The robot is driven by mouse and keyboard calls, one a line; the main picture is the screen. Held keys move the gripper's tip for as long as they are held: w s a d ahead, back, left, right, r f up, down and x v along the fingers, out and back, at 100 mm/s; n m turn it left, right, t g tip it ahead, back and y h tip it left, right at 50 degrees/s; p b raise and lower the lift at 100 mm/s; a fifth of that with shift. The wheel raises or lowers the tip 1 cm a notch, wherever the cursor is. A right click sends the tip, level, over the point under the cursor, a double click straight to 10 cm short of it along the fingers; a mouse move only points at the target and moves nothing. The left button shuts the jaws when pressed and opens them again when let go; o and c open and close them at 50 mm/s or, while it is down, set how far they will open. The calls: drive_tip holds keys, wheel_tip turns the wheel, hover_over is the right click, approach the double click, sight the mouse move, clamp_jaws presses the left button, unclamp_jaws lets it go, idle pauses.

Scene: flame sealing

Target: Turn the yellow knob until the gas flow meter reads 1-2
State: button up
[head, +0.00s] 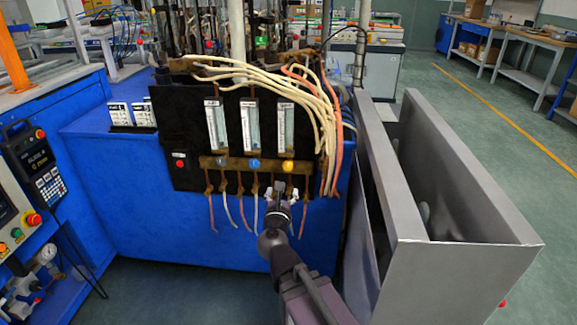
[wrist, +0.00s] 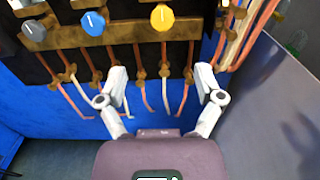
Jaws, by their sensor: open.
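The yellow knob (head: 288,167) is the rightmost of three knobs on a brass bar on the black panel. It also shows in the wrist view (wrist: 162,17), near the top, with a pale pointer mark pointing roughly up. Above it stands the right flow meter (head: 286,127), a clear upright tube with a white label; its reading is too small to tell. My gripper (head: 281,192) is just below the yellow knob in the head view. In the wrist view my gripper (wrist: 165,75) has its fingers spread wide, empty, below the knob and apart from it.
A blue knob (wrist: 93,23) and a grey knob (wrist: 34,31) sit left of the yellow one. Brass valves with thin pink and white hoses hang below the bar. Cream hoses (head: 317,95) bunch at the right. A grey metal partition (head: 389,190) stands close on the right.

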sight(288, 167)
drive_tip(key=shift+w, duration=0.1)
drive_tip(key=w, duration=1.3)
drive_tip(key=shift+w+d, duration=0.15)
drive_tip(key=shift+d, duration=0.2)
drive_tip(key=c, duration=1.2)
